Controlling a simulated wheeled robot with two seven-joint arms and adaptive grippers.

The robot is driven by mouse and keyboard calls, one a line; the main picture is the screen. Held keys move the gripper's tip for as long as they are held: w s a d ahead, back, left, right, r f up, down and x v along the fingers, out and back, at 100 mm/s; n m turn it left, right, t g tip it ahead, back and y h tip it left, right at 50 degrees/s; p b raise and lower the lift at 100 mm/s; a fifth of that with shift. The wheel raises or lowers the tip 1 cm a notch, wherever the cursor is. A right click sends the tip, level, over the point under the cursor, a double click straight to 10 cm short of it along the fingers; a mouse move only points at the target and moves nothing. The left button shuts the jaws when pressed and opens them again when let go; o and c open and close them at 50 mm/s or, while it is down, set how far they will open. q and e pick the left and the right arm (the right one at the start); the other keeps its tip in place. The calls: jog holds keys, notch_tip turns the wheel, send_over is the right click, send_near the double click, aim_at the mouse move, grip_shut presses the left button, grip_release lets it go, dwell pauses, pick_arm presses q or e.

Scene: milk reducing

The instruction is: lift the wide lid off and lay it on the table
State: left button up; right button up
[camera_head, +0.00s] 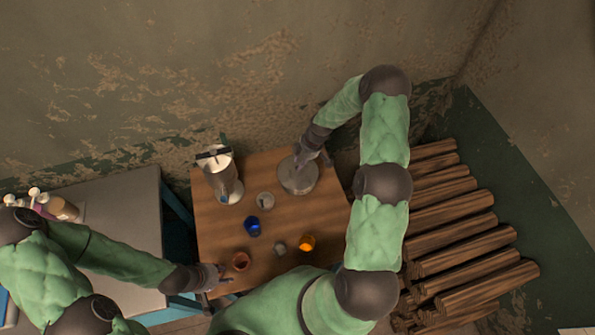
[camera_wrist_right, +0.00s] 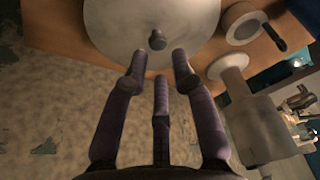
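The wide lid (camera_head: 297,180) is a pale grey disc near the back right of the wooden table (camera_head: 213,222). It also fills the top of the right wrist view (camera_wrist_right: 115,25), with a dark round knob (camera_wrist_right: 157,40) in its middle. Whatever lies under the lid is hidden. My right gripper (camera_head: 311,160) is over the lid's back edge. In the wrist view its purple fingers (camera_wrist_right: 160,62) are spread apart and empty, their tips just short of the knob. My left gripper (camera_head: 224,277) is at the table's front left edge, too small to read its fingers.
A tall metal container (camera_head: 224,182) stands back left, beside a small grey cup (camera_head: 265,200). A blue cup (camera_head: 252,226), an orange cup (camera_head: 307,243), a reddish cup (camera_head: 240,261) and a small grey piece (camera_head: 279,248) are in front. Logs (camera_head: 455,215) lie right.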

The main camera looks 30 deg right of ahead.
aim_at(288, 174)
jog(key=shift+p+x, duration=0.6)
jog(key=shift+x, duration=2.05)
jog(key=shift+d, duration=0.15)
grip_shut()
